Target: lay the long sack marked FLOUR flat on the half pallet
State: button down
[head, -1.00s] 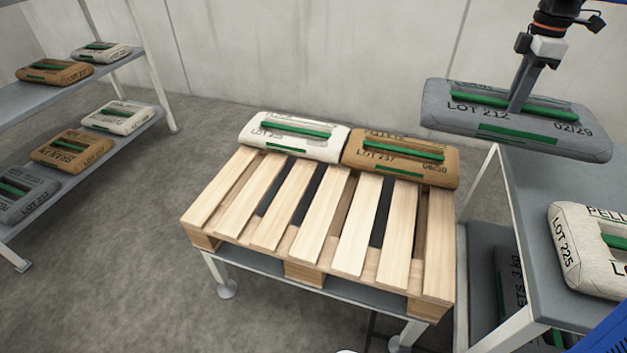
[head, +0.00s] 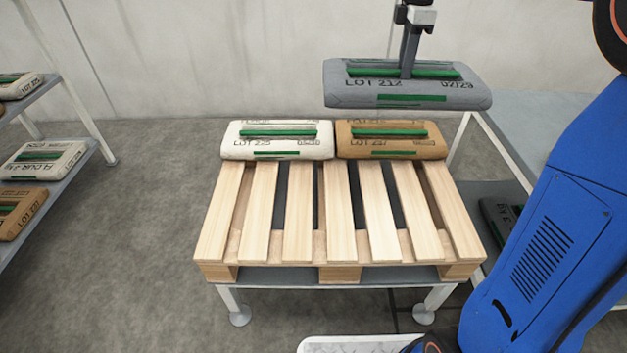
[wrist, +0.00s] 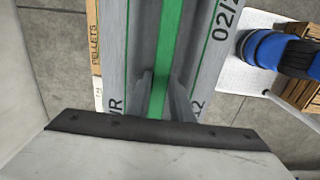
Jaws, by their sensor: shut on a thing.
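A long grey sack (head: 400,88) with a green band and the print LOT 212 and 02/29 hangs level from my gripper (head: 407,72). My gripper is shut on its green top strip; the wrist view shows the fingers (wrist: 160,95) on it, with letters that look like the end of FLOUR. The half pallet (head: 342,215) stands in the middle of the head view. The sack is raised above and behind its back right part, apart from it. A white sack (head: 277,140) and a brown sack (head: 390,139) lie side by side along the pallet's back edge. The front slats are bare.
A shelf rack (head: 97,150) with white and brown sacks stands at the left. A grey table (head: 530,120) with a lower shelf is at the right, partly behind my blue arm. A dark sack (head: 497,215) lies on that lower shelf.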

aim_at(274, 185)
jog(key=j, duration=1.75)
